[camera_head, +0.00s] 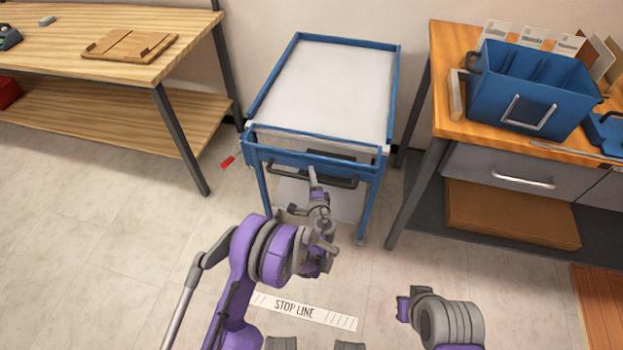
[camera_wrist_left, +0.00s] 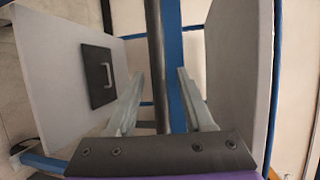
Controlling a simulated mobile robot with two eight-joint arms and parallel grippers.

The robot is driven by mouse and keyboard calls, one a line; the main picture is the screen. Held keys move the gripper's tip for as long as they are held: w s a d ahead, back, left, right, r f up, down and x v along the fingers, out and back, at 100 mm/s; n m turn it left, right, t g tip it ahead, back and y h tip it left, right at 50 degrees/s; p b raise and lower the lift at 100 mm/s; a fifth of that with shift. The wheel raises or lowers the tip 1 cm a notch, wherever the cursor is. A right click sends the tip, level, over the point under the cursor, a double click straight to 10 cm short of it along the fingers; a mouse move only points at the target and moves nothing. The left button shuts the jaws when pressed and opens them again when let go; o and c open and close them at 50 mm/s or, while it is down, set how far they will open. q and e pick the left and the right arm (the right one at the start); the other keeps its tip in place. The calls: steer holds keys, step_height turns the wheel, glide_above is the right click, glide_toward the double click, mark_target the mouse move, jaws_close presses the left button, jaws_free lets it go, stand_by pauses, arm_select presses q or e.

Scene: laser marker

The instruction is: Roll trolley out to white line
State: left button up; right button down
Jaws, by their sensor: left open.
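The trolley (camera_head: 325,95) has a blue frame and a pale top, and stands between two workbenches. A dark handle bar (camera_head: 285,175) runs across its near side. My left gripper (camera_head: 314,176) is at the middle of this handle, open. In the left wrist view the dark bar (camera_wrist_left: 157,45) runs between the two fingers of my left gripper (camera_wrist_left: 160,78), which are apart on either side; contact cannot be told. The white stop line (camera_head: 335,318), lettered "STOP LINE", lies on the floor nearer to me, partly behind my left arm.
A wooden bench (camera_head: 125,75) stands left, with a small red object (camera_head: 228,162) on the floor beside it. A right bench (camera_head: 450,110) holds a blue tote (camera_head: 520,95) close to the trolley's right side. The floor between trolley and line is clear apart from my arm.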

arm_select(q)
jaws_close()
stand_by(1.4)
